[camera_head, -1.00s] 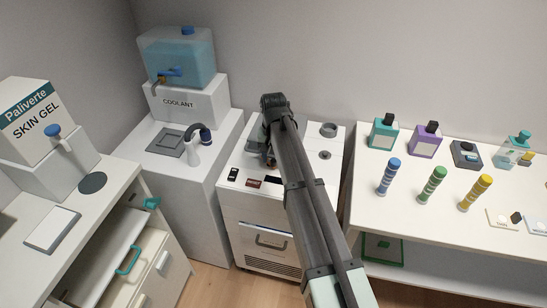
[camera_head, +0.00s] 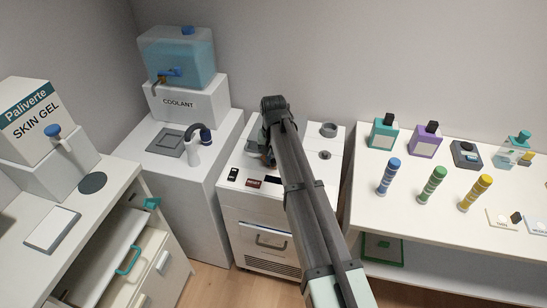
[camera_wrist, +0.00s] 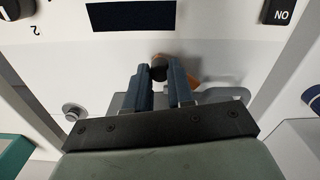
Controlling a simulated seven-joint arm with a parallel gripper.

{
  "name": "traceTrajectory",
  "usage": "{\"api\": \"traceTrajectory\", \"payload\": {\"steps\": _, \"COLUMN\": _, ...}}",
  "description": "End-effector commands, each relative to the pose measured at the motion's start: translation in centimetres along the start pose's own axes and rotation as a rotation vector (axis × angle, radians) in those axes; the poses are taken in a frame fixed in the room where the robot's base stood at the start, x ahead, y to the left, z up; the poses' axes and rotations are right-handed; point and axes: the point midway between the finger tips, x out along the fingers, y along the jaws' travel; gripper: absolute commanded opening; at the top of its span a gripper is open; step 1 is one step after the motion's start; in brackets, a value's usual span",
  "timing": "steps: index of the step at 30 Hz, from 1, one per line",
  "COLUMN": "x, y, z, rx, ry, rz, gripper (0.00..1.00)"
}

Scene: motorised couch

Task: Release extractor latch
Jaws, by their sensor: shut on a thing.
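My gripper (camera_wrist: 159,82) shows in the wrist view with its two dark blue fingers closed around a small dark round knob (camera_wrist: 158,66). An orange-brown piece (camera_wrist: 191,80) shows just behind the right finger. There the arm hides most of the gripper and the latch.
The machine has a black display (camera_wrist: 130,16), an ON switch (camera_wrist: 278,11) and a handle (camera_head: 270,243). A coolant tank (camera_head: 178,58) on a stand is to the left. A table (camera_head: 420,207) with several bottles and striped tubes is to the right.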

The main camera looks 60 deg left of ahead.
Motion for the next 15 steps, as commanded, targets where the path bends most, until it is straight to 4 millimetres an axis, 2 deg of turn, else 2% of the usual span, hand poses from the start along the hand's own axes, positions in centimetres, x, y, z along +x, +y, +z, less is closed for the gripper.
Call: {"api": "traceTrajectory", "payload": {"steps": 15, "x": -0.02, "y": 0.16, "z": -0.18, "rx": -0.099, "ry": 0.000, "rz": 0.000, "gripper": 0.00}}
